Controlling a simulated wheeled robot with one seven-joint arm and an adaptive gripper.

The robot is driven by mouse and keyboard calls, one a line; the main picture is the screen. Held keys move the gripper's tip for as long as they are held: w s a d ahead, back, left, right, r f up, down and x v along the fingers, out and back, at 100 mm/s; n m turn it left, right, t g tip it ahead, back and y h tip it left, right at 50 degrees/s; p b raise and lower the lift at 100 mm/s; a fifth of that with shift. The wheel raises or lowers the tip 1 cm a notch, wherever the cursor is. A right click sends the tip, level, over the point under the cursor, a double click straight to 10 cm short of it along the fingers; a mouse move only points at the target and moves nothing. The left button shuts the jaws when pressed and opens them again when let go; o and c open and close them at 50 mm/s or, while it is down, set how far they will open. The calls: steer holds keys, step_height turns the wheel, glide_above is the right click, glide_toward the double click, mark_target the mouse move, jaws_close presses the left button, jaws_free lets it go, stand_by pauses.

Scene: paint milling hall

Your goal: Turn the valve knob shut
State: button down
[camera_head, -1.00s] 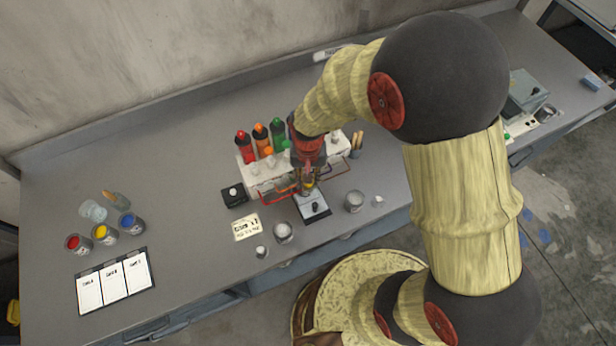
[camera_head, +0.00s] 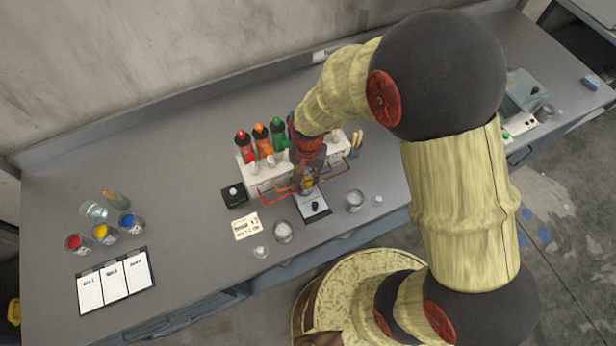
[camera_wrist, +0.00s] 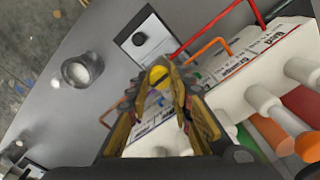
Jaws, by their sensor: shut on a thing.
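A white dispenser (camera_head: 247,175) stands at the back of the bench, with red, orange and green bottles on top. Red and orange bent tubes stick out from its front. My gripper (camera_wrist: 160,82) is at the dispenser's front, its fingers shut around a small yellow knob (camera_wrist: 158,75). The yellow also shows below my gripper in the head view (camera_head: 309,182). The fingers hide the knob's sides and base, so I cannot tell its turn angle. A grey plate with a black knob (camera_head: 315,207) lies in front of the dispenser, apart from my gripper.
Metal cups (camera_head: 283,232) and (camera_head: 354,201) stand near the plate. A black block (camera_head: 234,195) and a label card (camera_head: 246,226) lie to its left. Paint pots (camera_head: 104,233) and a three-panel sheet (camera_head: 115,281) are farther left.

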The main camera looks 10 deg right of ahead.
mark_target(308, 180)
steer(key=c, duration=1.6)
jaws_free()
step_height(308, 180, up, 12)
